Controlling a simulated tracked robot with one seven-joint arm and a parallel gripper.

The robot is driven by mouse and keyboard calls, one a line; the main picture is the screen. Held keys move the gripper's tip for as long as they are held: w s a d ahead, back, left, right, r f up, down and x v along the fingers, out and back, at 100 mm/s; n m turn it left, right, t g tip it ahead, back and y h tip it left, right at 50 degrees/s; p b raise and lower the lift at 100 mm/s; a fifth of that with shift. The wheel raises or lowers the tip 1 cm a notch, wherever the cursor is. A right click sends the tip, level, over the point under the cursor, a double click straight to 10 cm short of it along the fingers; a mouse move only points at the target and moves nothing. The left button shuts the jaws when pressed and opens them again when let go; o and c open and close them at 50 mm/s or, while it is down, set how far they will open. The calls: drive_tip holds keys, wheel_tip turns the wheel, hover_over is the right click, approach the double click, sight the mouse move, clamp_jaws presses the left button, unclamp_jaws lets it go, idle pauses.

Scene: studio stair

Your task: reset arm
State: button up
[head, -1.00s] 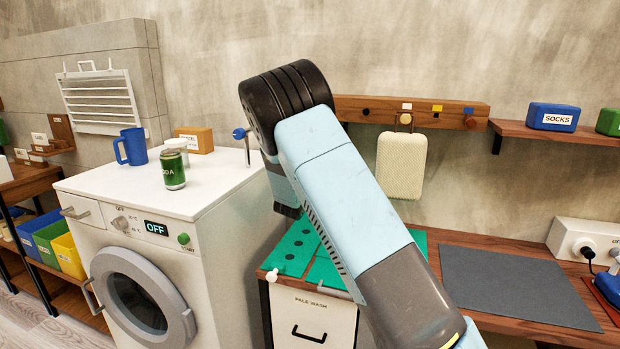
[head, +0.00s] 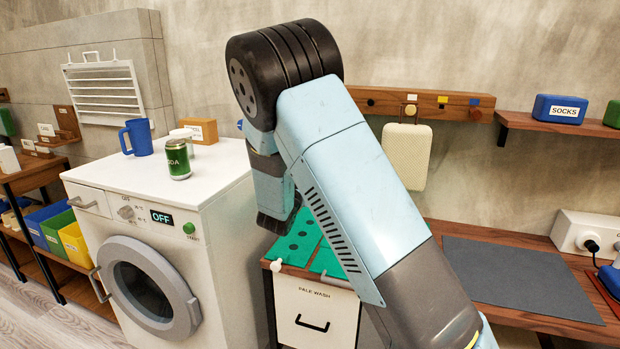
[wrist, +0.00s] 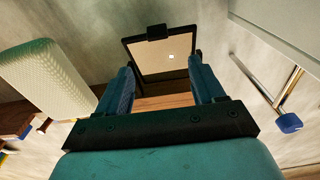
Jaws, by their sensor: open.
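My arm rises in the middle of the head view, bent at a black joint, with its light blue forearm links hanging down over the gap between the washer and the green-topped cabinet. My gripper (wrist: 161,70) shows in the wrist view with its two teal fingers apart. I see nothing held between them. Beyond the fingers is a beige panel (wrist: 165,58) with a dark frame; I cannot tell what it is. In the head view the fingers are hidden behind my arm.
A white washer (head: 150,235) stands left, with a green can (head: 178,160) and blue mug (head: 137,137) on top. A cream pad (head: 407,155) hangs from the wall rail (head: 380,101). The cabinet (head: 315,305) is below my arm. A grey mat (head: 515,278) lies clear at right.

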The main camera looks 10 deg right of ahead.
drive_tip(key=shift+v, duration=0.8)
drive_tip(key=s+d+r+n+g+y, duration=0.25)
drive_tip(key=s+r+y, duration=0.25)
drive_tip(key=s+r, duration=0.25)
drive_tip(key=s+d+r+n+g+y, duration=0.1)
drive_tip(key=s+d+r+g+y, duration=0.25)
drive_tip(key=s+r+y, duration=0.35)
drive_tip(key=s+d+n+g+h, duration=0.1)
drive_tip(key=s+d, duration=0.3)
drive_tip(key=s, duration=1)
drive_tip(key=s+d+n+g+h, duration=0.1)
drive_tip(key=s+d+g, duration=0.3)
drive_tip(key=s, duration=1.1)
drive_tip(key=shift+d+f+h, duration=0.3)
drive_tip(key=shift+f+h, duration=0.05)
drive_tip(key=shift+h, duration=0.45)
drive_tip(key=shift+s, duration=0.15)
